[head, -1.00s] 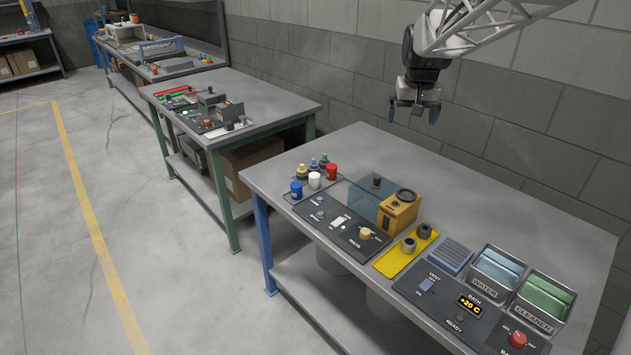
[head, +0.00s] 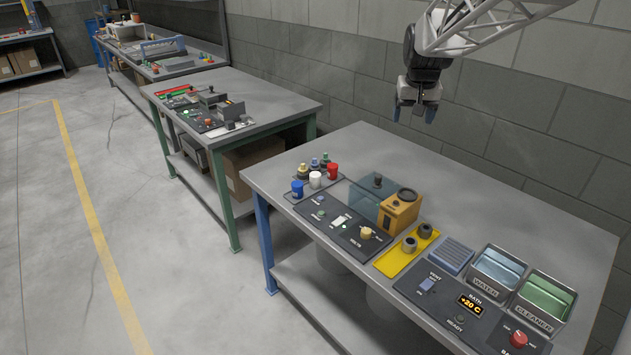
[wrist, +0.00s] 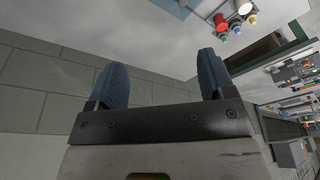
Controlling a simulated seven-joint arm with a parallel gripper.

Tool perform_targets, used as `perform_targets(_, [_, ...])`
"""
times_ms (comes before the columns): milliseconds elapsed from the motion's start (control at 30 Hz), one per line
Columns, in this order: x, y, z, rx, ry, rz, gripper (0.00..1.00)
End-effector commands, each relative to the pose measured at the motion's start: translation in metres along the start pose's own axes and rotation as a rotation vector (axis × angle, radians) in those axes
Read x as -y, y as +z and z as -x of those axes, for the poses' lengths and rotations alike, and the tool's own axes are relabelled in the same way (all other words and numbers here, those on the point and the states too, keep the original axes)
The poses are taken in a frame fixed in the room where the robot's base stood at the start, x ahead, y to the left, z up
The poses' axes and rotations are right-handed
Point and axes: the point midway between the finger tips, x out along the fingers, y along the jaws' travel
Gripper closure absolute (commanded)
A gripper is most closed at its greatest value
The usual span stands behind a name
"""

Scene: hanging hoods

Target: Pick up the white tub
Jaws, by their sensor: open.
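The white tub (head: 315,180) stands upright on a small dark tray (head: 298,198) at the near left of the workbench, between a blue tub (head: 297,188) and a red tub (head: 332,172). My gripper (head: 413,114) hangs above the back of the bench, far to the right of the tub and well apart from it. Its two blue fingers are open and empty. In the wrist view my gripper (wrist: 162,65) shows both fingers spread, with the white tub (wrist: 243,7) partly cut off at the top edge, beyond the right finger.
A yellow plate (head: 395,262), a water bin (head: 497,272) and a cleaner bin (head: 543,298) lie farther right. The rear bench top is clear.

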Motion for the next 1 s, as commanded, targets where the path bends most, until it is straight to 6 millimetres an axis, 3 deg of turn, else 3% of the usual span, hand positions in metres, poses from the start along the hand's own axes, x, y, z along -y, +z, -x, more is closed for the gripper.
perform_targets(267, [0.004, -0.004, -0.005, 0.005, -0.001, -0.025, 0.24])
perform_targets(467, [0.02, -0.022, -0.025, 0.023, -0.004, -0.128, 0.24])
perform_targets(1000, [0.109, -0.095, -0.132, 0.108, 0.018, -0.66, 0.24])
